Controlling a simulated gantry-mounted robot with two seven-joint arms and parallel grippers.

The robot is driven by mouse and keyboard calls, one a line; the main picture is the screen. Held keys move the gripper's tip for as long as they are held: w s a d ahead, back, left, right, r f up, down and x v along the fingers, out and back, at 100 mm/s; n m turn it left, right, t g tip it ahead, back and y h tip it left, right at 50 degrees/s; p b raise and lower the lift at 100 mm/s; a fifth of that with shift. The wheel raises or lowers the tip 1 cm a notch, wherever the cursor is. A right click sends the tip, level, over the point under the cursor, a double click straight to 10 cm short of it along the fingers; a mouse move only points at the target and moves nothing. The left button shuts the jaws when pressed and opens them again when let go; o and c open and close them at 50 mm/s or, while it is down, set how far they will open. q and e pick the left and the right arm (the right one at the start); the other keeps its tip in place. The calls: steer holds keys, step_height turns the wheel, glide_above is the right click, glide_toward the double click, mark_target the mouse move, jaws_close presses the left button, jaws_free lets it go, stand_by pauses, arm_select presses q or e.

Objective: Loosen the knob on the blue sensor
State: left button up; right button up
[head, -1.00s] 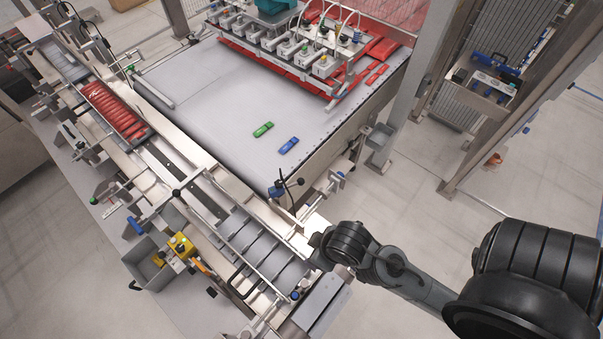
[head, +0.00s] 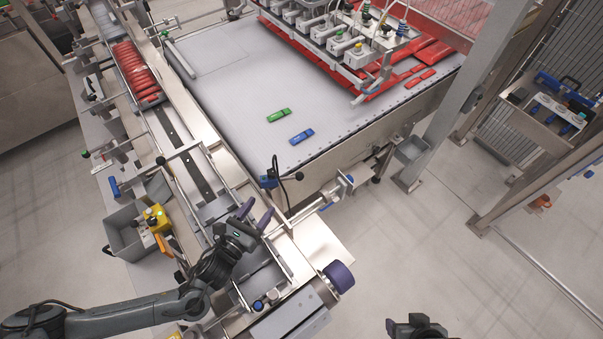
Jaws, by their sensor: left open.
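A small blue sensor (head: 268,181) with a black cable looping beside it is mounted at the near corner of the grey conveyor, beside the steel rail. My left gripper (head: 255,215) reaches in from the lower left over the slotted infeed track. Its two purple fingers are spread apart with nothing between them. They are just below and left of the sensor in the picture, apart from it.
A green packet (head: 279,115) and a blue packet (head: 302,137) lie on the conveyor (head: 225,105). A purple roller end (head: 338,277) and a steel plate stand to the right of my left gripper. A grey bin (head: 125,235) with a yellow control box (head: 156,218) is to its left.

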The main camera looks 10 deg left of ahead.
mark_target(274, 169)
arm_select(q)
steer(key=shift+t, duration=0.4)
steer(key=x, duration=0.4)
steer(key=a+r+x, duration=0.1)
steer(key=x, duration=0.3)
steer(key=a+r+x, duration=0.1)
steer(key=x, duration=0.4)
steer(key=shift+w+r, duration=0.1)
steer(key=shift+w, duration=0.2)
steer(key=c, duration=1)
